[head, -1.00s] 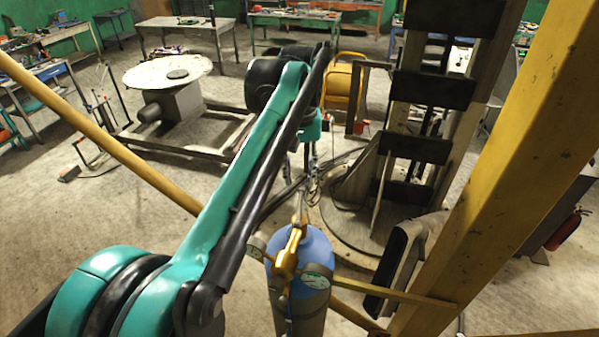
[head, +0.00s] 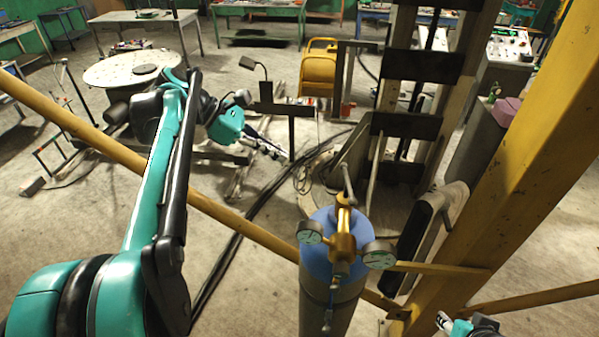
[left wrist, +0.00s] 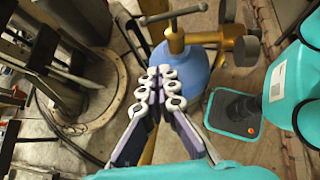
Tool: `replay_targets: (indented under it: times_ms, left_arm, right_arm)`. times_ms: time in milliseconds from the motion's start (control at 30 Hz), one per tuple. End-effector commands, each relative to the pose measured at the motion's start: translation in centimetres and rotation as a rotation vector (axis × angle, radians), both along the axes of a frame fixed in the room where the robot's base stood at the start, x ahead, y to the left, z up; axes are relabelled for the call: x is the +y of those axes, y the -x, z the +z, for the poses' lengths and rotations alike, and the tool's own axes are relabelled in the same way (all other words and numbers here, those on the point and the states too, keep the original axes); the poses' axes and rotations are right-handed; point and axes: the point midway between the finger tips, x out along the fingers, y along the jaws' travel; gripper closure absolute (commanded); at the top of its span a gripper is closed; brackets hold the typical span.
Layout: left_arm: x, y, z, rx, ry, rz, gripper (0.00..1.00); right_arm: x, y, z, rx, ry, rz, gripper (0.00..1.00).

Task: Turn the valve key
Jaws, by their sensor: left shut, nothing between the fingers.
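A blue gas cylinder (head: 318,262) stands upright below me, with a brass valve and regulator (head: 343,240) and two round gauges on top. The valve key (head: 347,180) is a thin grey bar rising from the brass top. In the left wrist view the key (left wrist: 188,12) is a T-bar across the brass stem, above the blue cylinder (left wrist: 186,66). My left gripper (head: 281,154) is shut and empty, apart from the key, to its upper left in the head view. In the left wrist view its fingertips (left wrist: 161,72) meet. Part of my right gripper (head: 443,321) shows at the bottom right edge; its fingers are unclear.
A yellow post (head: 505,165) and a slanting yellow rail (head: 120,150) frame the cylinder. A dark column (head: 420,70) stands behind it. Black cables (head: 240,235) lie on the floor. A round table (head: 132,68) stands at the back left.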

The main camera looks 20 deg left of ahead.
Motion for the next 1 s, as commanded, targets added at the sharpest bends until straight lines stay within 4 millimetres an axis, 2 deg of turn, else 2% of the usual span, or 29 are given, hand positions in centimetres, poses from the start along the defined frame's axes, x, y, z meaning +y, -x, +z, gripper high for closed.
replay_targets:
  times_ms: [167,600,800,1000]
  left_arm:
    - [-1.0,-0.6,-0.7,0.005,0.016,0.012,1.00]
    - [-7.3,-3.8,-6.1,0.004,0.013,0.009,1.00]
    - [-9.6,-5.0,-5.4,0.005,0.014,0.010,1.00]
    - [-10.3,-5.4,-5.3,0.004,0.013,0.012,1.00]
  right_arm:
    - [0.0,0.0,0.2,0.000,0.000,0.000,0.60]
    - [0.0,0.0,1.3,0.000,0.000,0.000,0.60]
    - [0.0,0.0,2.1,0.000,0.000,0.000,0.60]
    - [0.0,0.0,2.2,0.000,0.000,0.000,0.60]
